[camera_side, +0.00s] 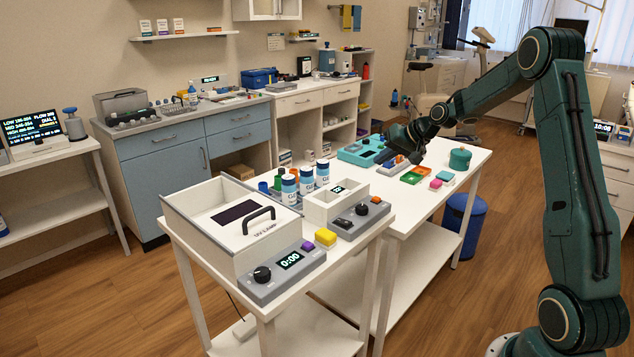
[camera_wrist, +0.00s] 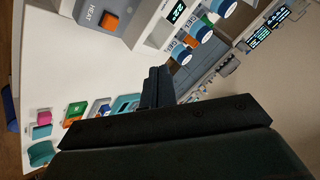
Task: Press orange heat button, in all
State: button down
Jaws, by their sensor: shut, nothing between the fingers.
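The orange heat button (camera_wrist: 109,20) sits on a grey panel (camera_wrist: 92,18) marked HEAT, at the top left of the wrist view. Beside it is a white box with a small lit display (camera_wrist: 178,13). My gripper (camera_wrist: 157,85) is shut and empty in the wrist view, apart from the button. In the side view my gripper (camera_side: 398,150) is over the table's far end.
Blue-and-white bottles (camera_side: 307,178) stand behind the white box. A larger white box (camera_side: 200,215) with a 0:00 panel is at the near end. A teal device (camera_side: 355,152), a green tray (camera_side: 412,177) and a pink block (camera_side: 436,184) lie near my gripper.

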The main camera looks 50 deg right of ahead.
jog(key=shift+d+f, duration=0.15)
jog(key=shift+d, duration=0.1)
dwell(0.3)
jog(key=shift+f, duration=4.4)
jog(key=shift+f, duration=0.85)
jog(key=shift+r, duration=0.9)
jog(key=shift+r, duration=0.1)
jog(key=shift+r, duration=2.4)
